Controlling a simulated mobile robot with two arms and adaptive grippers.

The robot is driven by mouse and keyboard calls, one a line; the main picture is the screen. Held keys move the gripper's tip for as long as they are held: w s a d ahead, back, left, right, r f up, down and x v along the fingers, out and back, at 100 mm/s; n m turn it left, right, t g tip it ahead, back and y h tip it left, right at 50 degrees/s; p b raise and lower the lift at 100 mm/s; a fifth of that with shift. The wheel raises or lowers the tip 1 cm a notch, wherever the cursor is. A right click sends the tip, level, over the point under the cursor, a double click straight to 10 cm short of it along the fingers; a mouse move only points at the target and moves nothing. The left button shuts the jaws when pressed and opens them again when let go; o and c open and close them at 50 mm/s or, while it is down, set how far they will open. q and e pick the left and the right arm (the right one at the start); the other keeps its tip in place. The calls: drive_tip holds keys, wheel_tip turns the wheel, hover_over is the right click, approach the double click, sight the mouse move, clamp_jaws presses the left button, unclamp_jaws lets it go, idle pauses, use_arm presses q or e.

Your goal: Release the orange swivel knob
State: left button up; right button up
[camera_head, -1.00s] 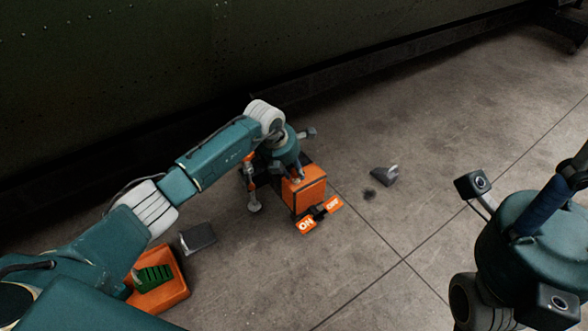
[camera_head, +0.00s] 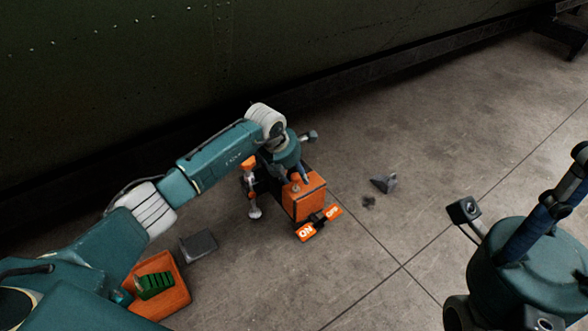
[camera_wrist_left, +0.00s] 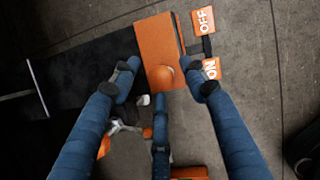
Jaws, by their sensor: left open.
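The orange swivel knob (camera_wrist_left: 163,77) is a round orange cap on an orange box (camera_wrist_left: 158,45); the box also shows in the head view (camera_head: 304,203). My left gripper (camera_wrist_left: 163,92) is open, with its blue fingers spread around the knob. In the left wrist view gaps show between the fingertips and the knob. In the head view the left gripper (camera_head: 297,178) is over the box top and the knob is hard to make out. ON and OFF tags (camera_head: 319,223) stick out from the box. My right gripper (camera_head: 545,214) shows only partly at the right edge.
An orange bin (camera_head: 172,300) with green pieces and a dark grey block (camera_head: 198,245) are on the floor at lower left. A small grey piece (camera_head: 384,183) lies right of the box. The dark fuselage wall (camera_head: 200,60) rises behind.

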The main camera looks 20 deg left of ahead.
use_arm(q)
drive_tip(key=v, duration=1.2)
drive_tip(key=shift+w+d+f, duration=0.1)
